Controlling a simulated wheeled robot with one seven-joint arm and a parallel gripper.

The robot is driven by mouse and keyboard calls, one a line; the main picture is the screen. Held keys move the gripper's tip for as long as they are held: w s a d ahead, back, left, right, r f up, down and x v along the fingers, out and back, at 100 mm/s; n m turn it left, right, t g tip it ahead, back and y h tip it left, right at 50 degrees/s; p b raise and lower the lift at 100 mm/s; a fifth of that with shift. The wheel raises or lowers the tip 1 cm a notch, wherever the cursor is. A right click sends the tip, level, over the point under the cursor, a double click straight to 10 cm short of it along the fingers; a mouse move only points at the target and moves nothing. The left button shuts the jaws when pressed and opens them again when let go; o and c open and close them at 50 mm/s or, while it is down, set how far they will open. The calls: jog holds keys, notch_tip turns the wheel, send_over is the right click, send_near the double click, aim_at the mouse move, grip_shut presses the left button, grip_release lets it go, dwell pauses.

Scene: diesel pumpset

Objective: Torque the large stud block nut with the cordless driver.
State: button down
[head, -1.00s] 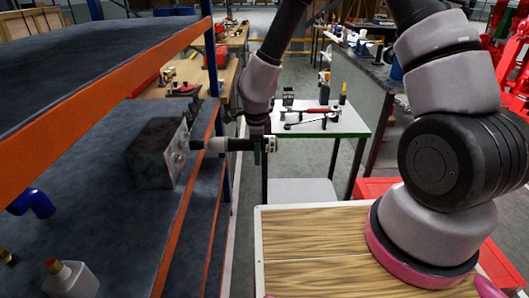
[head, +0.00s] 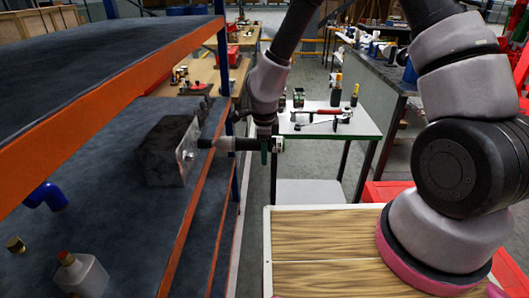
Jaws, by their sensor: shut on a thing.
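The stud block (head: 165,152) is a dark grey box with a lighter metal face, standing on the lower shelf at left. The nut on that face (head: 189,155) is small and hard to make out. My gripper (head: 264,146), at the end of the arm, is shut on the cordless driver (head: 236,144). The driver lies about level, its dark nose pointing left at the block's face. The nose tip overlaps the face's right edge in the picture; I cannot tell whether it touches the nut. The fingers are small and partly hidden by the wrist.
The orange-edged upper shelf (head: 120,92) overhangs at left. A blue pipe elbow (head: 45,196), a white bottle (head: 82,275) and a brass fitting (head: 15,245) are on the lower shelf. A small table (head: 345,128) with tools stands behind my gripper.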

jog(key=shift+a, duration=1.1)
dwell(3.1)
jog(key=shift+d, duration=0.15)
